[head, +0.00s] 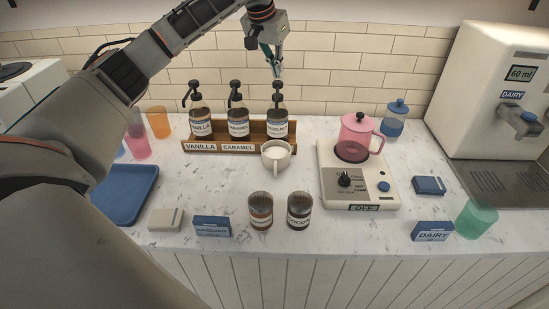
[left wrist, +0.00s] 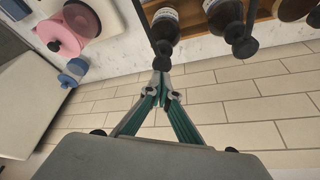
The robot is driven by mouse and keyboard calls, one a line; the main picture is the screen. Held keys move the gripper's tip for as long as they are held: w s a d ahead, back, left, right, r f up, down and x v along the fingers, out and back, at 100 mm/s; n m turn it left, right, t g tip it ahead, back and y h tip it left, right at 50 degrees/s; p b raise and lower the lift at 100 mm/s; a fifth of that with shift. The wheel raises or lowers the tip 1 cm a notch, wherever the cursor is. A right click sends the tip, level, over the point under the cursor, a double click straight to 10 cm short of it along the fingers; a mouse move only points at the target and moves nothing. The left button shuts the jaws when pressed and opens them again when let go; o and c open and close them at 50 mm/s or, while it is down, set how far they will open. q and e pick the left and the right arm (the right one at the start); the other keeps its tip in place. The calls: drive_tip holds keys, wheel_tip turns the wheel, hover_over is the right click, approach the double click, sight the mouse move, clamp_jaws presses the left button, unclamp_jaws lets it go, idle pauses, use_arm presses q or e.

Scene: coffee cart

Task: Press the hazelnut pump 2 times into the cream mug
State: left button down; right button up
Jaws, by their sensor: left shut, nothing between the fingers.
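Three dark pump bottles stand in a wooden rack (head: 210,148). The left and middle bottles have vanilla and caramel rack labels; the right one, the hazelnut pump (head: 278,122), has lettering too small to read surely. Its black pump head also shows in the left wrist view (left wrist: 163,47). The cream mug (head: 276,157) stands upright in front of this bottle and hides its rack label. My left gripper (head: 278,66) is shut and empty, pointing down above the right pump head. Its closed tips (left wrist: 161,72) appear close to that head; contact cannot be told. My right gripper is not in view.
A pink pot (head: 356,138) sits on a white scale-like base (head: 346,186) to the right. Two dark jars (head: 261,211) (head: 299,211) stand in front of the mug. A blue tray (head: 128,193) lies left. The tiled wall (head: 340,60) is close behind the rack.

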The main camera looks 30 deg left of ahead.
sight(278, 82)
use_arm(q)
drive_tip(key=shift+f, duration=0.2)
drive_tip(key=shift+f, duration=1.35)
drive_tip(key=shift+s, duration=0.1)
drive_tip(key=shift+r, duration=1.55)
wheel_tip(278, 82, up, 6)
idle(0.3)
